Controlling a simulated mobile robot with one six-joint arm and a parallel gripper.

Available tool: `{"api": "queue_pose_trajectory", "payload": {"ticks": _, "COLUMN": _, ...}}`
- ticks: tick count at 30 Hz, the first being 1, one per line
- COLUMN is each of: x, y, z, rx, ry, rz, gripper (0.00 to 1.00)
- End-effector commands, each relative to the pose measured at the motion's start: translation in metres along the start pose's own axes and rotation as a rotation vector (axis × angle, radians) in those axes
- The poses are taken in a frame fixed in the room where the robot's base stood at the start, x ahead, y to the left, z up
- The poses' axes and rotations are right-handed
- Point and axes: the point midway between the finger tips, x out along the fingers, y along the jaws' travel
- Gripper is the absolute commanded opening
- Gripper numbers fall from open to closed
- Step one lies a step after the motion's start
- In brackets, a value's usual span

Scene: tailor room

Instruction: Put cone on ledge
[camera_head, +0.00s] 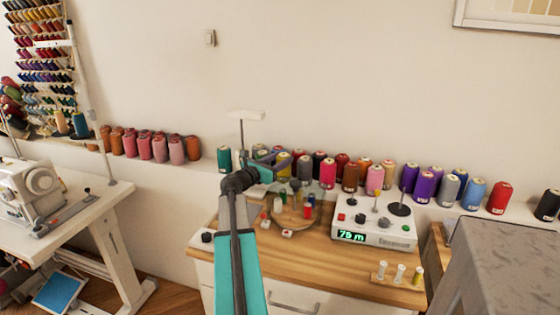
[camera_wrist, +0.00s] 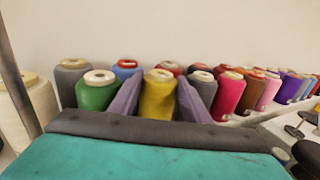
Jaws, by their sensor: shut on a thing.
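The yellow cone (camera_head: 284,160) is a thread spool with a pale top. In the wrist view the yellow cone (camera_wrist: 158,98) stands upright between the two purple-grey fingers of my gripper (camera_wrist: 159,92), which is shut on it. In the head view my gripper (camera_head: 272,160) is at the wall, among the row of cones on the white ledge (camera_head: 208,161). The cone's base is hidden by my gripper, so I cannot tell whether it touches the ledge.
In the wrist view a green cone (camera_wrist: 97,92) is close left of my gripper and a grey cone (camera_wrist: 202,78) close right. A pink cone (camera_head: 328,173) is farther right. Below the ledge stands a wooden worktop (camera_head: 325,262) with a white winder (camera_head: 372,231). A sewing machine (camera_head: 38,190) is left.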

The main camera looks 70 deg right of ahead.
Motion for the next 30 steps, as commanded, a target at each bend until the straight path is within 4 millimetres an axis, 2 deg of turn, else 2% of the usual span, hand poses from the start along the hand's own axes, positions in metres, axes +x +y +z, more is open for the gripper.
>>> {"api": "queue_pose_trajectory", "payload": {"ticks": 10, "x": -0.001, "y": 0.001, "z": -0.003, "rx": -0.001, "ry": -0.001, "rz": 0.001, "gripper": 0.13}}
{"api": "queue_pose_trajectory", "payload": {"ticks": 11, "x": -0.001, "y": 0.001, "z": -0.002, "rx": 0.000, "ry": 0.000, "rz": 0.001, "gripper": 0.48}}
{"api": "queue_pose_trajectory", "payload": {"ticks": 12, "x": -0.001, "y": 0.001, "z": -0.002, "rx": 0.000, "ry": 0.000, "rz": 0.001, "gripper": 0.51}}
{"api": "queue_pose_trajectory", "payload": {"ticks": 24, "x": -0.001, "y": 0.001, "z": 0.002, "rx": 0.000, "ry": -0.001, "rz": 0.001, "gripper": 0.51}}
{"api": "queue_pose_trajectory", "payload": {"ticks": 30, "x": -0.016, "y": 0.000, "z": 0.001, "rx": 0.000, "ry": 0.000, "rz": 0.001, "gripper": 0.51}}
